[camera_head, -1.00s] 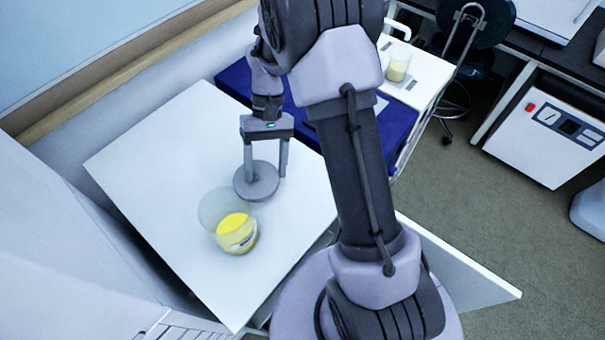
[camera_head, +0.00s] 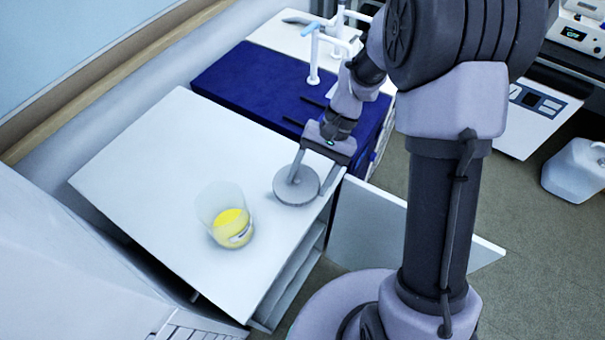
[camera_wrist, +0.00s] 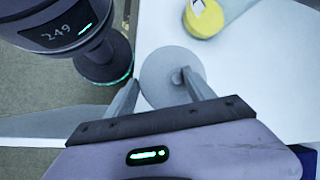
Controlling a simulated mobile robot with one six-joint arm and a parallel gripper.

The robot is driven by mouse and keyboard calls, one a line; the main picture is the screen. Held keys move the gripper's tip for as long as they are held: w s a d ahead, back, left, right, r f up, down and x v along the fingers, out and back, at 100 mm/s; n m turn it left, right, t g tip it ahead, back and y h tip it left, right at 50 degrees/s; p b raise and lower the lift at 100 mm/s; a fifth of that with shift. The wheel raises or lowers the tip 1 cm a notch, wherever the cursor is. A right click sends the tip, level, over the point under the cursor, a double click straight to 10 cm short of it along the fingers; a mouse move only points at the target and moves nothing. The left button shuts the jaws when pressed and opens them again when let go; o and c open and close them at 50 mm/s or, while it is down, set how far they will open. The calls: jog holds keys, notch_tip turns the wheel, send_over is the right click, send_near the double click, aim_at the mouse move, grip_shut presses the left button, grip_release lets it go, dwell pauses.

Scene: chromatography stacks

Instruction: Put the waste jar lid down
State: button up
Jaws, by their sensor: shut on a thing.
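The waste jar lid (camera_head: 288,190) is a flat grey disc near the right edge of the white tabletop (camera_head: 165,150). My gripper (camera_head: 309,183) is shut on the lid, its two fingers spread across it. In the wrist view the lid (camera_wrist: 164,66) lies between my fingers (camera_wrist: 160,82), with a small knob showing on it. The lid is at or just above the tabletop; I cannot tell whether it touches. The waste jar (camera_head: 228,222), clear with yellow contents, stands open to the left of the lid. The jar (camera_wrist: 203,18) also shows at the wrist view's top.
A dark blue surface (camera_head: 250,85) lies behind the tabletop, with white stands (camera_head: 313,52) beyond it. The tabletop left of and behind the jar is clear. An open white panel (camera_head: 370,225) is to the right, below the tabletop. A white jug (camera_head: 578,170) is at the far right.

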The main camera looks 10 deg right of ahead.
aim_at(301, 171)
jog(key=w, duration=0.1)
jog(key=w+a, duration=0.1)
jog(key=w, duration=0.1)
jog(key=w+f, duration=0.1)
jog(key=w, duration=0.1)
jog(key=shift+a+b, duration=0.25)
jog(key=shift+b, duration=0.15)
notch_tip(301, 171, down, 3)
jog(key=shift+r+b, duration=0.1)
jog(key=shift+b, duration=0.75)
jog(key=shift+f+b, duration=0.3)
jog(key=shift+f, duration=0.4)
jog(key=o, duration=1.6)
jog(key=shift+s, duration=0.1)
jog(key=shift+f, duration=0.1)
